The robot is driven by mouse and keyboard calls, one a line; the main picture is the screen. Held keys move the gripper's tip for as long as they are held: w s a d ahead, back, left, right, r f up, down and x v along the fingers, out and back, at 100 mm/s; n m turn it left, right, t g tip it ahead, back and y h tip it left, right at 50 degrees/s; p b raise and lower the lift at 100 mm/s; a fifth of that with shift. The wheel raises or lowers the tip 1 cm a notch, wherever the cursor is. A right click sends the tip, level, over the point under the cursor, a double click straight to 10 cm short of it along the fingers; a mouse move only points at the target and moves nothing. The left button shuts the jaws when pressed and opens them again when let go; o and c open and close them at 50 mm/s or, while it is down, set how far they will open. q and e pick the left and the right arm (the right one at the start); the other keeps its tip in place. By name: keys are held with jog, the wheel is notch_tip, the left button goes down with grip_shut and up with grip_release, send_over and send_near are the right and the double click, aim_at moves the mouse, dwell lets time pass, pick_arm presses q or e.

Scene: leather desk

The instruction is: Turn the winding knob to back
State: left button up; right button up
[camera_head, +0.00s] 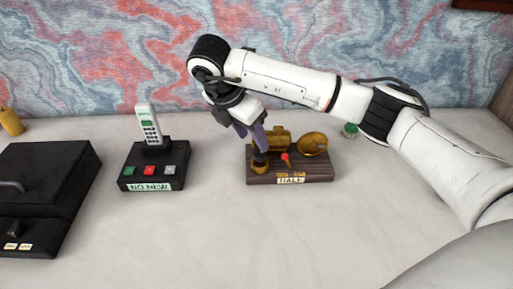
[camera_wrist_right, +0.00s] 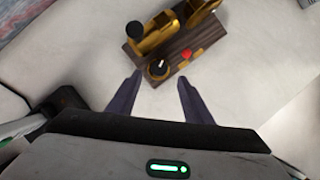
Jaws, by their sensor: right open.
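A device with a dark wooden base (camera_head: 318,175) and brass parts stands right of the middle of the desk. Its front label (camera_head: 291,180) appears to read HALF. A round dark and brass knob (camera_head: 258,167) sits at the left end of the base. In the right wrist view this knob (camera_wrist_right: 158,69) has a black top with a pale pointer mark. My right gripper (camera_head: 251,144) is above the knob, its purple fingers pointing down and partly hiding it. In the right wrist view the open fingers (camera_wrist_right: 159,80) are apart and empty, with the knob just beyond the tips. My left gripper is out of view.
A red-tipped lever (camera_head: 286,158) and a brass dish (camera_head: 313,144) share the base. A phone stand (camera_head: 152,168) with buttons is to its left, a black box (camera_head: 45,180) farther left. A green-topped item (camera_head: 351,130) is behind right. The front desk is clear.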

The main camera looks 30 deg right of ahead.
aim_at(260, 153)
jog(key=x, duration=0.7)
jog(key=shift+w+f+p, duration=0.1)
jog(key=shift+p, duration=0.25)
jog(key=c, duration=1.1)
jog(key=shift+o, duration=0.2)
